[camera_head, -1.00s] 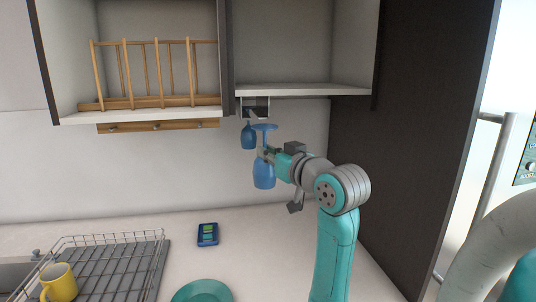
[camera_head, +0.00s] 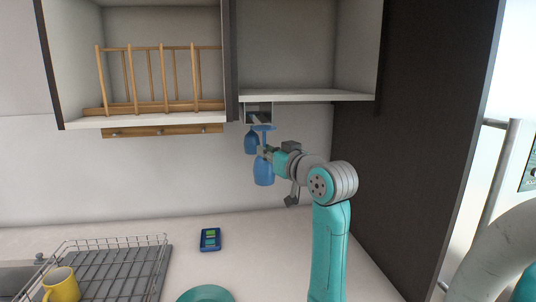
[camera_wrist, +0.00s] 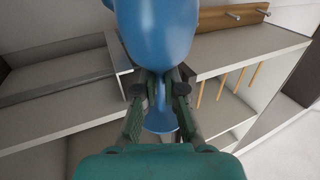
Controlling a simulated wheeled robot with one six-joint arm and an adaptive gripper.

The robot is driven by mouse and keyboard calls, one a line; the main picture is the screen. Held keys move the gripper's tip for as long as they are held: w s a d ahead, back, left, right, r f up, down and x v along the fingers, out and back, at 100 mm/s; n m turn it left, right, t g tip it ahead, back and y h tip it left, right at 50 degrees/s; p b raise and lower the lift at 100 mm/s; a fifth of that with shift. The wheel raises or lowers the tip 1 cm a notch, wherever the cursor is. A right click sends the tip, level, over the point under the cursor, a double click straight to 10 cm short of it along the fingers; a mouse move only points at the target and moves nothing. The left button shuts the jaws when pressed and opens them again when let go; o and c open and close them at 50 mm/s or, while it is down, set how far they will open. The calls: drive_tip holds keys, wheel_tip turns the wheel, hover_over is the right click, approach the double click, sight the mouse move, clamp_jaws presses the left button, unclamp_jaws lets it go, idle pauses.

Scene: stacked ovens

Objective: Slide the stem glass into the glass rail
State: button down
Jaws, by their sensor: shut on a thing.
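A blue stem glass (camera_head: 263,172) hangs upside down in my gripper (camera_head: 266,151), bowl down and foot up. My gripper is shut on its stem, which the wrist view shows between the two fingers (camera_wrist: 160,92), with the bowl (camera_wrist: 158,30) at the top of the picture. The glass rail (camera_head: 258,112) is a small metal fitting under the right cabinet shelf. The held foot is just below the rail in the head view; the exact gap cannot be told.
A wooden rack (camera_head: 165,80) stands in the left cabinet, with a peg rail (camera_head: 163,131) below it. A dish rack (camera_head: 115,265) with a yellow mug (camera_head: 61,284), a blue device (camera_head: 209,239) and a teal plate (camera_head: 206,294) are on the counter. A dark panel (camera_head: 430,110) stands right of my arm.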

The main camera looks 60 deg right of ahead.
drive_tip(key=w+d, duration=1)
drive_tip(key=d, duration=0.2)
drive_tip(key=shift+w, duration=0.15)
idle(1.9)
drive_tip(key=shift+f, duration=0.15)
idle(0.8)
drive_tip(key=c, duration=1.2)
unclamp_jaws()
drive_tip(key=v, duration=1.2)
drive_tip(key=shift+d, duration=0.1)
